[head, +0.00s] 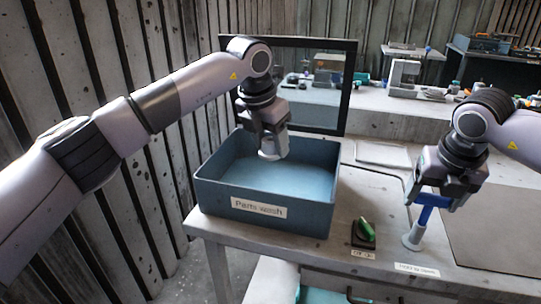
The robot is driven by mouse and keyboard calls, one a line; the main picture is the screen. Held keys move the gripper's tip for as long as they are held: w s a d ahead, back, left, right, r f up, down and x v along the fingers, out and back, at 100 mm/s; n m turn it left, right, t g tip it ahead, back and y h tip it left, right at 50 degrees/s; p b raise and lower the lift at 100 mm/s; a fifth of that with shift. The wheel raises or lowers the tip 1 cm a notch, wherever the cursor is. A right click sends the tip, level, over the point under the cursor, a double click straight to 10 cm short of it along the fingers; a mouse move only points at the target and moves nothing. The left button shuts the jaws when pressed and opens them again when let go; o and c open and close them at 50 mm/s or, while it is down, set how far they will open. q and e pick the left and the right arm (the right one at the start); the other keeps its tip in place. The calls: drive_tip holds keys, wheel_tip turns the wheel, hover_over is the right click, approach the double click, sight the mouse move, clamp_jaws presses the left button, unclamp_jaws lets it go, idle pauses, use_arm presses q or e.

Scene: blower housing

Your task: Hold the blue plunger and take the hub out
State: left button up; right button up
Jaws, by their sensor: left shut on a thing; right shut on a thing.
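My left gripper (269,143) is over the blue-grey bin labelled "Parts wash" (311,219). It is shut on a small pale grey piece that looks like the hub (270,154), which shows just below the fingers. The piece appears to be above the bin floor, inside the rim outline. My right gripper (436,192) is shut on the blue plunger (425,211), on its upper blue part. The plunger stands upright on a pale round base (413,240) on the bench. The fingers partly hide the plunger's top.
A green-handled switch (366,232) sits on the bench between the bin and the plunger. A label (417,270) lies in front of the plunger. A black frame (348,90) rises behind the bin.

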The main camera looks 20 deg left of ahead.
use_arm(q)
drive_tip(key=shift+r, duration=1.3)
drive_tip(key=s, duration=1.4)
use_arm(e)
drive_tip(key=shift+r, duration=2.25)
drive_tip(key=o, duration=1.1)
drive_tip(key=shift+c, duration=0.2)
drive_tip(key=v, duration=1.2)
